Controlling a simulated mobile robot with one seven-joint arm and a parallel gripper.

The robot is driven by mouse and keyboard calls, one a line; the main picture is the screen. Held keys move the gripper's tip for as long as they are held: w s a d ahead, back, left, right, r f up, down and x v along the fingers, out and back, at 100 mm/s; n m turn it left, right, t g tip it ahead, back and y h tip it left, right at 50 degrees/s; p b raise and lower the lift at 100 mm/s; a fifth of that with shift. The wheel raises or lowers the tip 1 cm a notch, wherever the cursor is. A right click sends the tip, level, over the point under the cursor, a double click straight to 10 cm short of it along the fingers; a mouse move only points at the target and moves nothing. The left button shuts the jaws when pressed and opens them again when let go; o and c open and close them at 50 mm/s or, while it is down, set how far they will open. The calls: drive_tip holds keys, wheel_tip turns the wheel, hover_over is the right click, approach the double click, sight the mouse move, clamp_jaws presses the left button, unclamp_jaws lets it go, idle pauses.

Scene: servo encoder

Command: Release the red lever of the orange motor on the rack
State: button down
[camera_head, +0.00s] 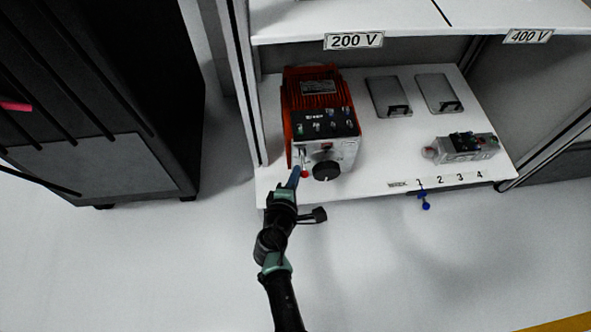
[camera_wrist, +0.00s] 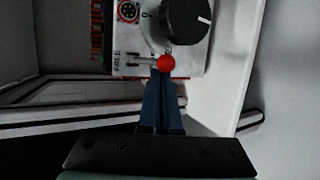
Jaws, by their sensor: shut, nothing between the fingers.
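The orange motor (camera_head: 313,92) stands on the left of the white rack shelf, with a black top panel and a light grey front. The red lever (camera_head: 304,173) is on the left of its front face, beside a black knob (camera_head: 326,170). In the wrist view the lever's red ball (camera_wrist: 166,63) ends a short metal stem, with the knob (camera_wrist: 188,18) above and to the right. My gripper (camera_head: 293,176) is shut and empty, its blue fingers (camera_wrist: 160,82) just below the red ball. I cannot tell whether the fingertips touch the ball.
A grey device (camera_head: 466,148) and two grey plates (camera_head: 389,96) are on the shelf to the right. A blue hook-like part (camera_head: 425,200) hangs at the shelf's front edge. A black cabinet (camera_head: 100,90) stands at left. The floor in front is clear.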

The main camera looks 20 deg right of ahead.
drive_tip(key=r+g+y+p, duration=0.1)
drive_tip(key=g+p, duration=0.1)
drive_tip(key=p, duration=0.2)
drive_tip(key=r+n+g+y+p, duration=0.1)
drive_tip(key=g+p, duration=0.1)
drive_tip(key=p, duration=0.3)
drive_tip(key=r+g+p, duration=0.2)
drive_tip(key=g+p, duration=0.1)
drive_tip(key=p, duration=0.2)
drive_tip(key=shift+d+n+y, duration=0.2)
drive_tip(key=shift+n+y, duration=0.1)
drive_tip(key=shift+y, duration=0.1)
drive_tip(key=shift+w+r, duration=0.15)
drive_tip(key=shift+r, duration=0.1)
drive_tip(key=shift+r+p, duration=0.75)
drive_tip(key=shift+p, duration=0.25)
drive_tip(key=shift+d, duration=0.1)
drive_tip(key=shift+f, duration=0.1)
